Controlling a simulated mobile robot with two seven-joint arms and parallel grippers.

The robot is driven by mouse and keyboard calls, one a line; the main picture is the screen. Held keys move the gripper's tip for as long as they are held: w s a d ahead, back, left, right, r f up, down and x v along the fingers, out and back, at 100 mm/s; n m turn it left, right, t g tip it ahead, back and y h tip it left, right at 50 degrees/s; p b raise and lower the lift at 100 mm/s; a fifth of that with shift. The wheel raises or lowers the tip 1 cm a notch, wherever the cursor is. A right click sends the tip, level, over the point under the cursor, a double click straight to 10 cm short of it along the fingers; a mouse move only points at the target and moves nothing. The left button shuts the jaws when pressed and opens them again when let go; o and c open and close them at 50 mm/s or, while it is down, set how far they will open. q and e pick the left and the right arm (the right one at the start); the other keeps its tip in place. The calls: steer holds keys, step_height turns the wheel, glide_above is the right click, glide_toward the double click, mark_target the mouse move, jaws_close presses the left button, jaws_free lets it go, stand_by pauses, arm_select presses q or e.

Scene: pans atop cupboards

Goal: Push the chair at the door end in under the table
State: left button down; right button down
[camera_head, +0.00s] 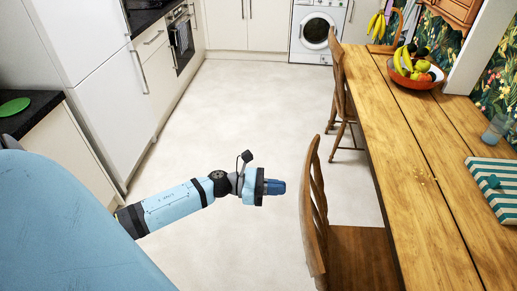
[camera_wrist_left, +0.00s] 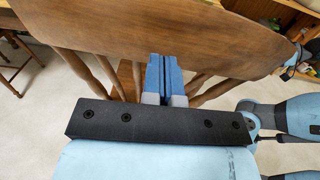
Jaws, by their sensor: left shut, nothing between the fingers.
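The near wooden chair (camera_head: 314,215) stands at the table's long left side, its back towards my left arm and part of its seat under the tabletop. Its curved top rail also shows in the left wrist view (camera_wrist_left: 150,38), with spindles below. A second wooden chair (camera_head: 338,75) stands farther along the same side. No door shows, so I cannot tell which chair is at the door end. The wooden table (camera_head: 437,150) runs along the right. My left gripper (camera_head: 280,187) is shut and empty, its blue fingers pointing at the near chair's back; contact is unclear.
A fruit bowl (camera_head: 412,82), a glass (camera_head: 495,130) and a striped cloth (camera_head: 495,185) are on the table. White cupboards (camera_head: 90,80) line the left, and a washing machine (camera_head: 316,35) stands at the back. The pale floor (camera_head: 235,110) between is clear.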

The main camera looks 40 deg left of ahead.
arm_select(q)
steer(key=x, duration=0.4)
steer(key=shift+p, duration=0.35)
arm_select(e)
steer(key=shift+s+a+r, duration=0.1)
steer(key=shift+a+r, duration=0.1)
steer(key=shift+r, duration=0.1)
